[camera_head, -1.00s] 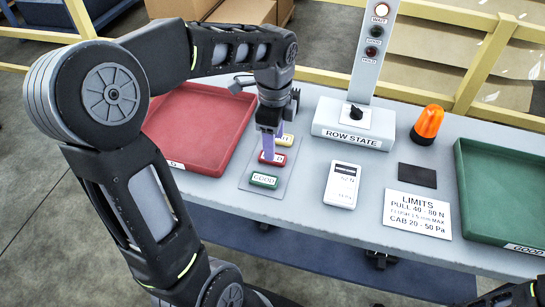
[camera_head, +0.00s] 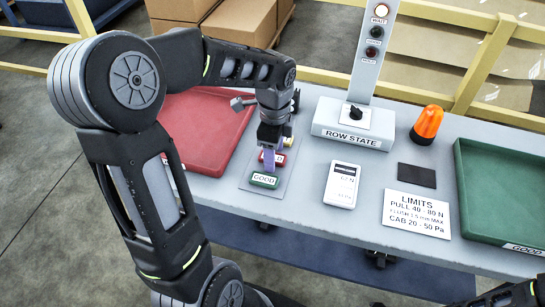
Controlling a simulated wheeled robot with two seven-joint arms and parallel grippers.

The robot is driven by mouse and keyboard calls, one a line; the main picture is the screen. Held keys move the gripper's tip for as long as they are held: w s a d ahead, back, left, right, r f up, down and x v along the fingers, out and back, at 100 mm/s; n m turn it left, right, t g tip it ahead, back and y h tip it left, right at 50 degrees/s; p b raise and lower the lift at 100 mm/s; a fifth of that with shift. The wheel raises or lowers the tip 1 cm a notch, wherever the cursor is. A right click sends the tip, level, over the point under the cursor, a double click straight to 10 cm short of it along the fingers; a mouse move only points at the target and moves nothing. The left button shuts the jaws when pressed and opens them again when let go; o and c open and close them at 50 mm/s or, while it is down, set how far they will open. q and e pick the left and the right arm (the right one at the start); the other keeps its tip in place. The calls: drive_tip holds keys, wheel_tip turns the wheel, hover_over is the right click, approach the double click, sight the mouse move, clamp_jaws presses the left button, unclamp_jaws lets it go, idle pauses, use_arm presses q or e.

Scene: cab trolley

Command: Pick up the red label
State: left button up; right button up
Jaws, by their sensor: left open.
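The red label (camera_head: 279,159) lies on a thin grey pad (camera_head: 247,181), between a yellow label (camera_head: 288,142) behind it and a green label (camera_head: 264,181) marked GOOD in front. My left gripper (camera_head: 270,160) points down over the red label with open jaws. Its purple fingers stand at the label's left part and hide some of it. I cannot tell if the fingers touch the label. My right gripper is not clearly in view; only a dark arm part shows at the bottom right corner.
A red tray (camera_head: 205,168) stands at the left and a green tray (camera_head: 500,236) at the right. A ROW STATE box (camera_head: 353,122) with a light post, an orange beacon (camera_head: 427,124), a white meter (camera_head: 342,185), a dark square (camera_head: 417,176) and a LIMITS card (camera_head: 417,213) share the table.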

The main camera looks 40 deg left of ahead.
use_arm(q)
clamp_jaws()
idle(0.5)
wheel_tip(320, 180, up, 10)
idle(0.6)
idle(0.5)
